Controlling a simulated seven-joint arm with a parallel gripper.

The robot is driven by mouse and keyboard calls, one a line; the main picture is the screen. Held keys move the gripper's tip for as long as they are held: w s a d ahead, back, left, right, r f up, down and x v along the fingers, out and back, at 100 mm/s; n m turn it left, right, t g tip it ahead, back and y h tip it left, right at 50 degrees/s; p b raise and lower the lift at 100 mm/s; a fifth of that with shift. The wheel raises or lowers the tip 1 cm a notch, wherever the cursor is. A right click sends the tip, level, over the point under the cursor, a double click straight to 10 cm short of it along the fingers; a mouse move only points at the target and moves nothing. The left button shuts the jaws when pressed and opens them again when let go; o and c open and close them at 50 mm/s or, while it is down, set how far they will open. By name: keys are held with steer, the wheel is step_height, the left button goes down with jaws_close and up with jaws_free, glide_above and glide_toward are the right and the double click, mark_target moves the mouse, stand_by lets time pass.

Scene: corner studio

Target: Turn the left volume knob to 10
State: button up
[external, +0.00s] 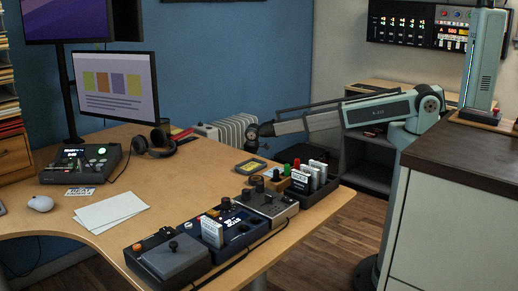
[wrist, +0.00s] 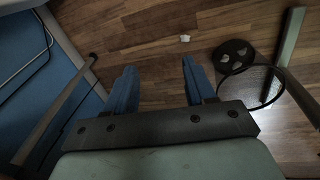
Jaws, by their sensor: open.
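Several boxes with knobs line the near edge of the wooden table (external: 165,205) in the external view. A dark blue box (external: 262,229) has small knobs and a white card standing on it. A grey box (external: 283,212) to its right has dark knobs on top. I cannot tell which knob is the left volume knob, and its scale is too small to read. My gripper (wrist: 158,63) is open and empty in the wrist view, with blue fingers apart above the wooden floor. In the external view my arm's end is beyond the table's far edge, apart from the boxes; its fingers are not clear.
A left-end box (external: 170,262), headphones (external: 160,144), papers (external: 110,210), a mouse (external: 40,203) and a monitor (external: 116,84) are on the table. White cards (external: 300,181) stand at its right end. A white radiator (external: 236,131) is behind. A dark-topped counter (external: 460,150) is at right.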

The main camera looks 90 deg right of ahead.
steer(key=w+d+r+n+t, duration=0.1)
steer(key=w+d+r, duration=0.35)
steer(key=r, duration=0.25)
steer(key=w+d+r+n+t, duration=0.1)
steer(key=w+d+r, duration=0.3)
steer(key=w+r, duration=0.25)
steer(key=a+r+n, duration=0.1)
steer(key=a+r, duration=0.1)
steer(key=w+a+r+n, duration=0.1)
steer(key=a+r+n, duration=0.1)
steer(key=a+r, duration=0.1)
steer(key=shift+w+a+r, duration=0.15)
steer(key=shift+r, duration=0.15)
steer(key=a+r+n+g+y, duration=0.1)
steer(key=a+r+n, duration=0.1)
steer(key=a, duration=0.6)
steer(key=a+r+n, duration=0.2)
steer(key=a+r, duration=0.1)
steer(key=a, duration=0.5)
steer(key=n+g, duration=0.2)
steer(key=n, duration=1)
glide_toward(260, 183)
steer(key=shift+y, duration=0.3)
step_height(260, 183, down, 9)
steer(key=shift+w+d+f, duration=0.1)
steer(key=shift+d+f, duration=0.05)
steer(key=shift+f, duration=0.1)
